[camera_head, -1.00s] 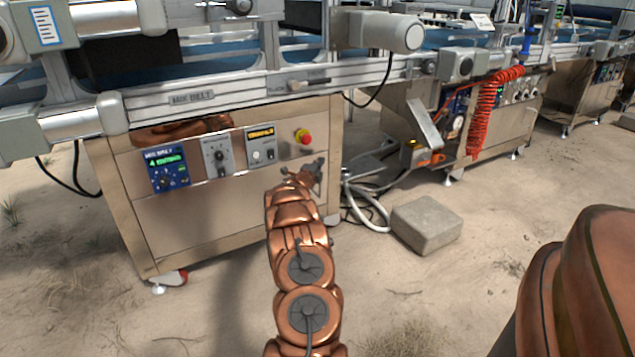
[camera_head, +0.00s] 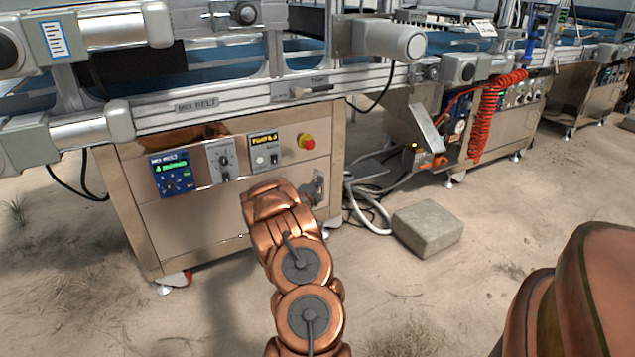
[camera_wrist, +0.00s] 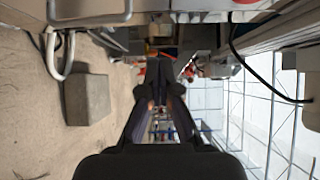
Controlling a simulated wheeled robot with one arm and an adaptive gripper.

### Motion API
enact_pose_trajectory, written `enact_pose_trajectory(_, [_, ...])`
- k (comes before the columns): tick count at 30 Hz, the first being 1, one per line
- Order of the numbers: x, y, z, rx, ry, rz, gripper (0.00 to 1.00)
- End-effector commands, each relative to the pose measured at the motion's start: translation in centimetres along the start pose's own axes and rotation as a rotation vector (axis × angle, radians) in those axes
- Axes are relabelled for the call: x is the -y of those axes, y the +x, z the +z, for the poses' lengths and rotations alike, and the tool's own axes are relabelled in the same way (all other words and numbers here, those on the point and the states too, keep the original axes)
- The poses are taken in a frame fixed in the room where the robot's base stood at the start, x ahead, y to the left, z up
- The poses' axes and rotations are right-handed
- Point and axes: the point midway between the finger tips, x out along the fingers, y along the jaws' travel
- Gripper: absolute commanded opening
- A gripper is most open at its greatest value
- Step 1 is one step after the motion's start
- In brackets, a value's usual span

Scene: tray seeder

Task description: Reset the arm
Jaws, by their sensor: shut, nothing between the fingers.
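My gripper (camera_wrist: 160,72) is shut in the wrist view, its two dark fingers meeting at the tips with nothing between them. In the head view my copper-coloured arm reaches up from the bottom. Most of the gripper (camera_head: 317,188) is hidden there behind the arm's last links; a small dark part shows in front of the lower right of the mix belt cabinet (camera_head: 200,232). I cannot tell the exact gap to the cabinet.
A stone block (camera_head: 427,228), also in the wrist view (camera_wrist: 87,98), lies on sand by white hoses (camera_head: 368,208). A red coiled hose (camera_head: 487,115) hangs right.

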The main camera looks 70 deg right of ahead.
Motion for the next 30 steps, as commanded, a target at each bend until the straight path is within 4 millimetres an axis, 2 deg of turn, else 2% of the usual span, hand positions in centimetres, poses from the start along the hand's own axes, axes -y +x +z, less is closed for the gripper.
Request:
enact_pose_trajectory(12, [0.0,-0.7,-0.1,0.000,0.000,0.001,0.00])
enact_pose_trajectory(14, [0.5,-0.8,-0.1,-0.003,0.007,-0.001,0.00])
enact_pose_trajectory(16, [2.0,-1.1,-0.1,-0.016,0.034,-0.007,0.00])
enact_pose_trajectory(17, [3.0,-1.2,-0.1,-0.024,0.053,-0.011,0.00])
enact_pose_trajectory(23, [12.9,-3.8,-0.6,-0.120,0.276,-0.058,0.00])
enact_pose_trajectory(24, [14.9,-4.5,-0.9,-0.144,0.331,-0.069,0.00])
enact_pose_trajectory(30, [23.8,-8.8,-2.2,-0.254,0.615,-0.116,0.00])
